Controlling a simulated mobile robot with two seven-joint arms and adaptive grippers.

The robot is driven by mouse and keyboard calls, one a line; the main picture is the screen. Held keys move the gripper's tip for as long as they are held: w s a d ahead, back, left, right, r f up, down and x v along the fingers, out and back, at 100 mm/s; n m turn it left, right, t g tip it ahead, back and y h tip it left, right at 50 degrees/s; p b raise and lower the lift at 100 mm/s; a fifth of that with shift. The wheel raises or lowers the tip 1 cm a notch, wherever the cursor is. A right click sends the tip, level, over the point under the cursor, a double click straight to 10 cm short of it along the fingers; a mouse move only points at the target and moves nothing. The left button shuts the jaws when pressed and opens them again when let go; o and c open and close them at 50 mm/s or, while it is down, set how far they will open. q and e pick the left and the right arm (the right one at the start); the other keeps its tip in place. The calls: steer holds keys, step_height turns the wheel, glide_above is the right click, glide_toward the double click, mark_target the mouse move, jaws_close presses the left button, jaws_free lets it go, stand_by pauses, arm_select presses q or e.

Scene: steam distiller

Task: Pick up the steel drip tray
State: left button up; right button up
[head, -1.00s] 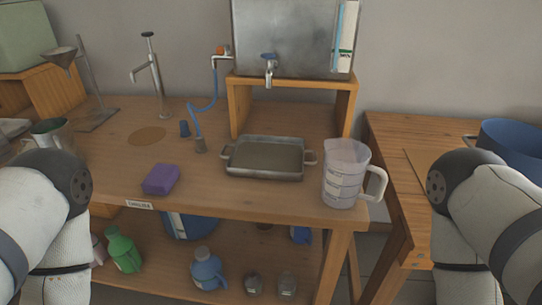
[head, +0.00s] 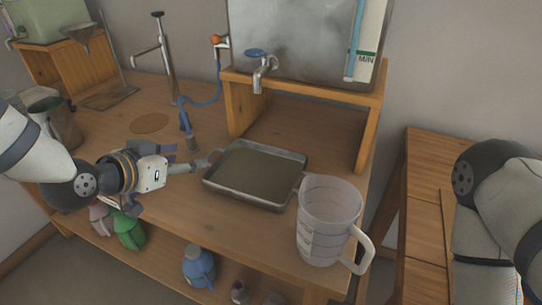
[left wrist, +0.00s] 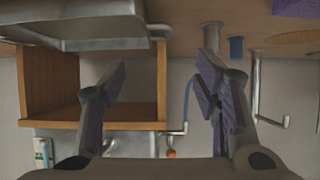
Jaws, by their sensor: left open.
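The steel drip tray (head: 256,176) is a shallow rectangular pan with small end handles. It rests level on the wooden bench in front of the wooden stand. My left gripper (head: 186,161) is open and empty at the tray's left end, with one finger close to the left handle; I cannot tell whether they touch. In the left wrist view the picture is upside down: the tray (left wrist: 85,30) shows at the top left, and the two spread fingers (left wrist: 165,85) have nothing between them. My right gripper is not in view; only my right arm shows.
A clear measuring jug (head: 327,222) stands close to the tray's right end. The steel tank's tap (head: 264,66) is above and behind the tray. A blue hose (head: 205,102) runs down behind its left end. A purple block (left wrist: 295,8) shows in the left wrist view.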

mark_target(211, 155)
arm_select(q)
steer(key=shift+w+d+f+b, duration=0.2)
steer(key=shift+w+f+b, duration=0.25)
steer(key=shift+w+f, duration=0.5)
steer(key=b+x, duration=0.1)
steer(key=x, duration=0.7)
steer(key=shift+s+d+f+b, duration=0.15)
steer(key=shift+b, duration=0.15)
steer(key=shift+d, duration=0.1)
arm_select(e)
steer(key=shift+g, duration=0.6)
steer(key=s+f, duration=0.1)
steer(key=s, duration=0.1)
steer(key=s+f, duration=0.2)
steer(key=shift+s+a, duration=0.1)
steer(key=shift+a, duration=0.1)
arm_select(q)
steer(key=shift+r, duration=0.2)
jaws_close()
